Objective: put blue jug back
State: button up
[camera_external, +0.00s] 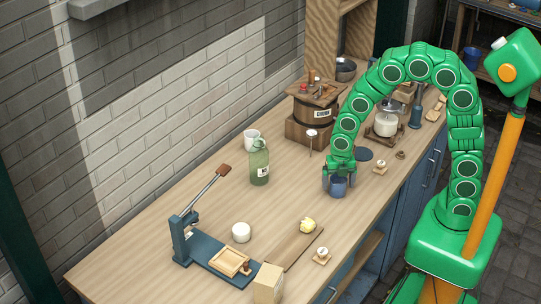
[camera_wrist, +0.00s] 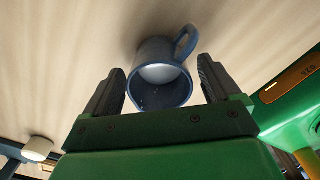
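The blue jug (camera_external: 338,188) stands upright on the wooden counter near its front edge. In the wrist view the jug (camera_wrist: 151,82) appears between the two dark fingers, its open rim facing the camera and its handle at the upper right. My gripper (camera_external: 338,176) is right above and around the jug's upper part, pointing down. In the wrist view the gripper (camera_wrist: 160,68) is open, with a gap between each finger and the jug. Part of the jug's rim is hidden by the gripper in the external view.
A dark round disc (camera_external: 363,154) lies flat behind the jug. A green bottle (camera_external: 259,162), a white mug (camera_external: 252,138), a wooden churn (camera_external: 315,108) and a scale with a white pot (camera_external: 386,125) stand nearby. A blue lever press (camera_external: 207,255) is at front left. Counter left of the jug is clear.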

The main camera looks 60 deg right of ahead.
notch_tip(320, 180, up, 12)
jog(key=shift+r, duration=0.15)
dwell(0.7)
jog(key=s+d+r+m, duration=0.2)
jog(key=s+d+m, duration=0.2)
jog(key=s+m, duration=0.4)
jog(key=s+d+r+m+g, duration=0.1)
jog(key=s+d+m, duration=0.3)
jog(key=s+m, duration=0.4)
jog(key=s+d+r+m, duration=0.2)
jog(key=s+d+m, duration=0.3)
jog(key=s+m, duration=0.4)
jog(key=shift+r+m+g, duration=0.4)
jog(key=shift+m, duration=0.3)
